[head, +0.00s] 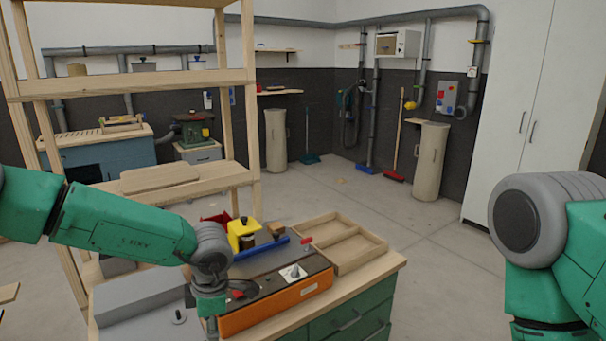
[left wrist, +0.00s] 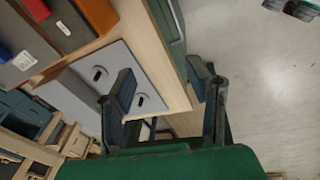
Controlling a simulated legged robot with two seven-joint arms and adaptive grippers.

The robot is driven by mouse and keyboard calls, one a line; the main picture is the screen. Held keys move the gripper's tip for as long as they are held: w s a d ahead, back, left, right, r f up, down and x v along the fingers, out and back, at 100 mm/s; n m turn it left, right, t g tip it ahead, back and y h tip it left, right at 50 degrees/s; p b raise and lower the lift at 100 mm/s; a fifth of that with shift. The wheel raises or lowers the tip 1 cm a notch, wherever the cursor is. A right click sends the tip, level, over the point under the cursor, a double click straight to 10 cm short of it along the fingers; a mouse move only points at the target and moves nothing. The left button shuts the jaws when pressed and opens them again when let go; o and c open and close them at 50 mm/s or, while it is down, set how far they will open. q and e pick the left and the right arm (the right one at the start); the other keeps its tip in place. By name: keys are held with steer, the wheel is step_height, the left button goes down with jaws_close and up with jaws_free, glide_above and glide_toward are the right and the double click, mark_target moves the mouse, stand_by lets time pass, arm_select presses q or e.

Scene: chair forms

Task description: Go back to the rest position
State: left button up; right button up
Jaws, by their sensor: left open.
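My left arm reaches in from the left over the workbench (head: 345,287). Its wrist is bent down beside the orange-sided machine (head: 275,302), and its gripper's fingers are hidden or below the frame in the head view. In the left wrist view my left gripper (left wrist: 163,82) is open with nothing between its fingers. The fingers show over the bench edge and a grey panel with dark handles (left wrist: 100,76). My right arm shows at the right edge of the head view, raised and bent; its gripper is outside the picture.
A wooden shelf frame (head: 250,100) stands behind my left arm. An empty divided wooden tray (head: 372,250) and a yellow block-like object (head: 241,236) are on the bench. A tall white cabinet (head: 508,100) stands at the right. The floor (head: 330,190) beyond the bench is mostly clear.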

arm_select(q)
steer(key=s+a+f+m+t+b, duration=0.2)
steer(key=s+f+m+b, duration=0.2)
steer(key=s+f+m, duration=0.55)
steer(key=s+a+f+m+t+b, duration=0.1)
steer(key=s+a+f+m+b, duration=0.15)
steer(key=s+f+m, duration=0.65)
steer(key=s+a+f+m+g+h+b, duration=0.1)
steer(key=s+a+f+m+b, duration=0.1)
steer(key=s, duration=0.6)
steer(key=s+a+f+m+g+b, duration=0.2)
steer(key=s+f, duration=0.3)
steer(key=s, duration=0.3)
steer(key=shift+s+a+h+b, duration=0.25)
steer(key=shift+h+b, duration=0.1)
steer(key=shift+h, duration=0.05)
steer(key=shift+w+m, duration=0.15)
steer(key=shift+m, duration=0.1)
